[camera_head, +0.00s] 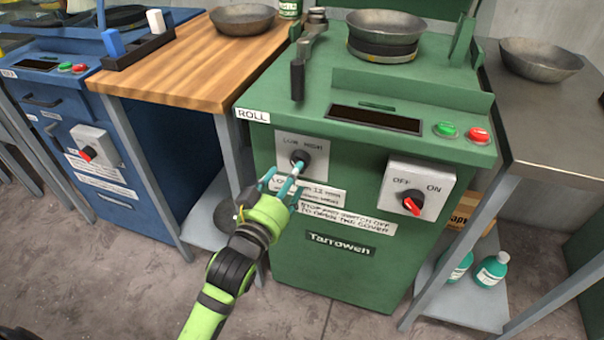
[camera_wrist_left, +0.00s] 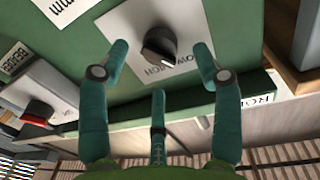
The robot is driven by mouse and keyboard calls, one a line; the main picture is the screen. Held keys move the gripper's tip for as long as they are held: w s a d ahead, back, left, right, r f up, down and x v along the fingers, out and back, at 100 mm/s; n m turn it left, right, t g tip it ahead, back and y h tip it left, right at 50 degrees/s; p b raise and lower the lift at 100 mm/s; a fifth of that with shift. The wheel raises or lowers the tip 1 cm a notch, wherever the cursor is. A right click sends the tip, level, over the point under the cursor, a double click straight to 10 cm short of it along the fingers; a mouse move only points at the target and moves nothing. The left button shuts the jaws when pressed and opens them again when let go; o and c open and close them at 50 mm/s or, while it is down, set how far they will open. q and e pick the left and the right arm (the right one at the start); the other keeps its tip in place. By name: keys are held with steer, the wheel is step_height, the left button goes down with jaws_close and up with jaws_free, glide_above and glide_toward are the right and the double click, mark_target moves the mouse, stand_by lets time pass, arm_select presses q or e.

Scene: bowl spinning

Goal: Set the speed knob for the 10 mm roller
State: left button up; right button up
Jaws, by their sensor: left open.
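The dark speed knob (camera_head: 300,157) sits on a pale plate marked LOW and HIGH, on the front of the green ROLL machine (camera_head: 330,255). The label (camera_head: 318,193) below is partly hidden by my fingers; "12 mm" is readable. My left gripper (camera_head: 284,180) is open in front of the plate. In the left wrist view, the knob (camera_wrist_left: 160,46) lies between the spread teal fingers of my left gripper (camera_wrist_left: 161,50), with gaps on both sides. I cannot tell for sure which mark the knob points to. My right gripper is not in view.
Right of the knob is an OFF/ON switch (camera_head: 411,204) with a red handle. Green (camera_head: 446,129) and red (camera_head: 478,135) buttons sit above it. A dark lever (camera_head: 298,75) hangs above the knob. A wooden table (camera_head: 200,65) stands left, a metal table (camera_head: 560,120) right.

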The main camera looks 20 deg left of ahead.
mark_target(302, 155)
arm_select(q)
steer(key=shift+w+d, duration=0.15)
steer(key=shift+w, duration=0.9)
steer(key=shift+w+d, duration=0.15)
steer(key=shift+w, duration=0.9)
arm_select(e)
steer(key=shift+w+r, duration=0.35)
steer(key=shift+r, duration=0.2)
arm_select(q)
steer(key=shift+s, duration=0.1)
steer(key=c, duration=1.1)
steer(key=shift+f, duration=0.1)
steer(key=shift+c, duration=0.2)
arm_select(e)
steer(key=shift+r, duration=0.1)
